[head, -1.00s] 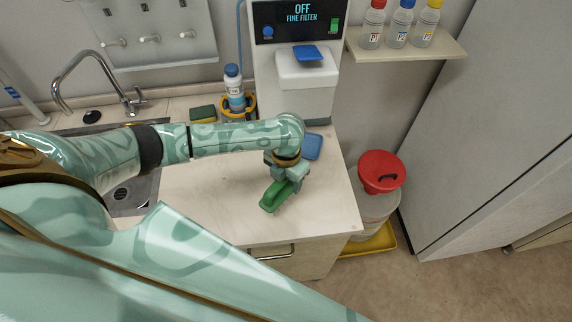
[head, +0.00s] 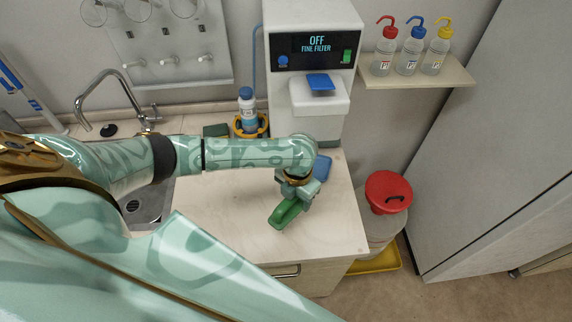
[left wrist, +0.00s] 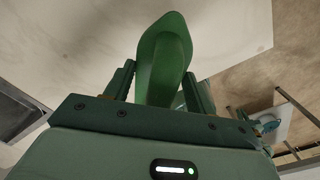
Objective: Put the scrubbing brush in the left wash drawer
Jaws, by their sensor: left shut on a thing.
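The scrubbing brush (head: 287,213) looks like a green, rounded block, tilted over the worktop near its front right. My left gripper (head: 296,189) is shut on it. In the left wrist view the brush (left wrist: 164,60) stands out between the two fingers, and its far end is wide and rounded. I cannot tell how high it is above the worktop. A drawer front (head: 310,277) with a metal handle shows below the worktop's front edge, partly behind my arm. I cannot tell whether it is the left wash drawer. My right gripper is not in view.
The pale worktop (head: 230,220) is mostly clear. A sink (head: 145,205) lies at left, partly behind my arm. A spectrometer (head: 315,50), a bottle in a yellow ring (head: 247,108) and a blue pad (head: 322,167) are at the back. A red-lidded bin (head: 388,192) stands at right.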

